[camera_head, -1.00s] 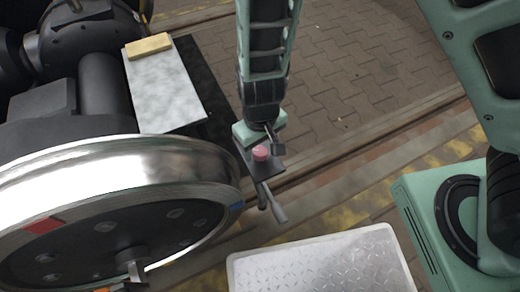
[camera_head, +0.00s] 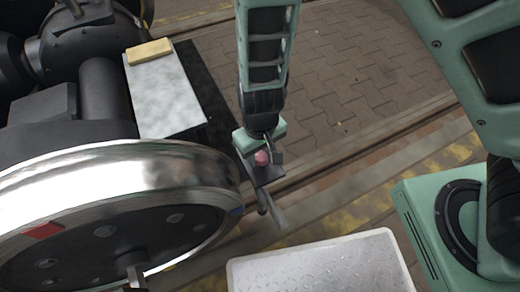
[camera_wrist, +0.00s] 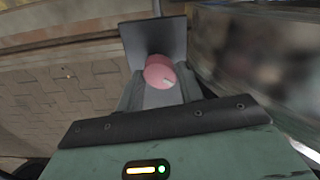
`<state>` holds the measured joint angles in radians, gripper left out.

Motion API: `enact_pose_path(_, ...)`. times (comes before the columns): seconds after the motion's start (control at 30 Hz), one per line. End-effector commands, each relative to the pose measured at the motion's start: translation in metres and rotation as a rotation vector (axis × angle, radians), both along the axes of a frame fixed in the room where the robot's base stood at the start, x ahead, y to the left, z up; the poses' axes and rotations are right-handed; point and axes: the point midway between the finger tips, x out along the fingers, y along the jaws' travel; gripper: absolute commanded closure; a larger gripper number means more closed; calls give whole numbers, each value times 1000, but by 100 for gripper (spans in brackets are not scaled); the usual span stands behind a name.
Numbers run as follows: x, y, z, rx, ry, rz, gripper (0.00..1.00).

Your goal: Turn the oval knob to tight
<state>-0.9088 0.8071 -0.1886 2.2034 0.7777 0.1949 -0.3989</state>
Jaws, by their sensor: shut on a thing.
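The oval knob (camera_head: 262,158) is pink-red and sits on a small dark bracket plate (camera_head: 268,174) beside the wheel. In the wrist view the knob (camera_wrist: 160,70) shows its rounded end with a short pale mark, in front of a grey plate (camera_wrist: 154,36). My gripper (camera_head: 263,150) reaches down to it from above. In the wrist view my gripper (camera_wrist: 161,88) has its fingers shut on the knob, one to each side. The finger contact is partly hidden. I cannot read any tight or loose marking.
A large steel wheel (camera_head: 120,170) stands close on the left. A grey handle (camera_head: 273,208) hangs below the bracket. A pale slab (camera_head: 165,95) with a yellow block (camera_head: 150,51) lies behind. A white tread plate (camera_head: 320,265) is in front.

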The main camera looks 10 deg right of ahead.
Motion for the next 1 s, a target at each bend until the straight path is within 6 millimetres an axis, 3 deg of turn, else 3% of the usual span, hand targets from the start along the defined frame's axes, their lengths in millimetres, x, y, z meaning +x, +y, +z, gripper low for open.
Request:
enact_pose_path(0.7, 0, 0, 4, -1, 2, -551, 86)
enact_pose_path(1.0, 0, 0, 2, -1, 2, -711, 86)
